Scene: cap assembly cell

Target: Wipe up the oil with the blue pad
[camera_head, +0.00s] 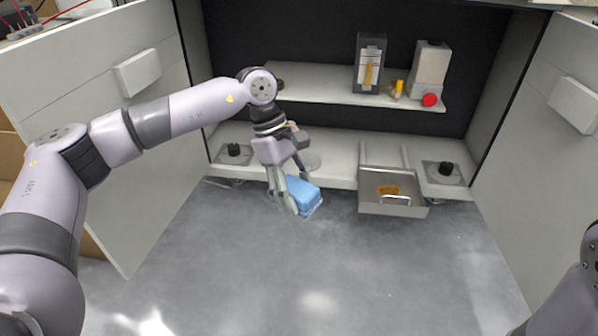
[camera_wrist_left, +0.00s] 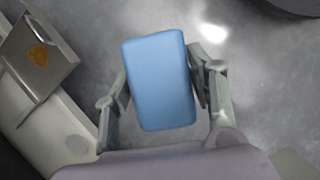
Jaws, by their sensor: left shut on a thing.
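The blue pad (camera_head: 302,194) is a rounded block held low over the grey floor in front of the cabinet. It also shows in the left wrist view (camera_wrist_left: 160,80), between the two fingers. My left gripper (camera_head: 283,196) is shut on the pad and points downward. I cannot tell whether the pad touches the floor. The oil (camera_head: 389,190) is a small orange-brown patch inside the pulled-out metal drawer tray (camera_head: 380,208), to the right of the pad. The patch also shows in the left wrist view (camera_wrist_left: 38,56). My right gripper is not in view; only part of my right arm shows.
The tray has a front handle (camera_head: 396,200). Open cabinet doors stand left (camera_head: 90,110) and right (camera_head: 545,160). The floor in front is clear.

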